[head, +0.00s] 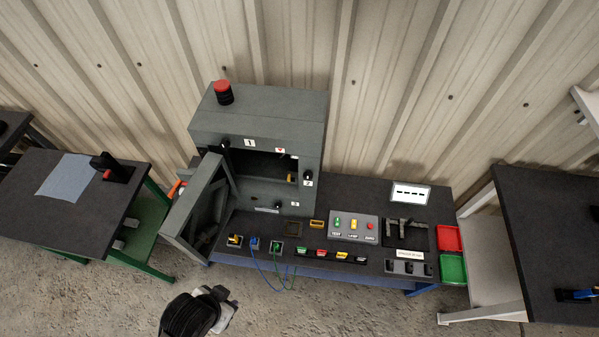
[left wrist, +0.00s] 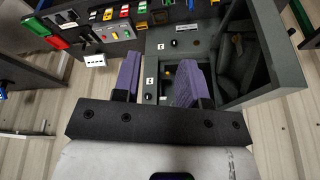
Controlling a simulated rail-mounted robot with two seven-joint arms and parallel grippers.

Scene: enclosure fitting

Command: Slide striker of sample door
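The grey enclosure (head: 257,122) stands on the dark bench, with its door (head: 192,212) swung open to the left. In the left wrist view, which is upside down, the door (left wrist: 286,82) is at the right. I cannot tell for sure which part is the striker. My left gripper (head: 216,293) is in front of the enclosure, apart from it. Its purple fingers (left wrist: 158,78) are open with nothing between them. My right gripper is not in view.
A red button (head: 223,92) tops the enclosure. The bench right of it holds a button box (head: 353,228), several coloured plugs and red and green trays (head: 453,269). Blue and green cables hang off the front edge. A green-framed table (head: 70,195) stands left.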

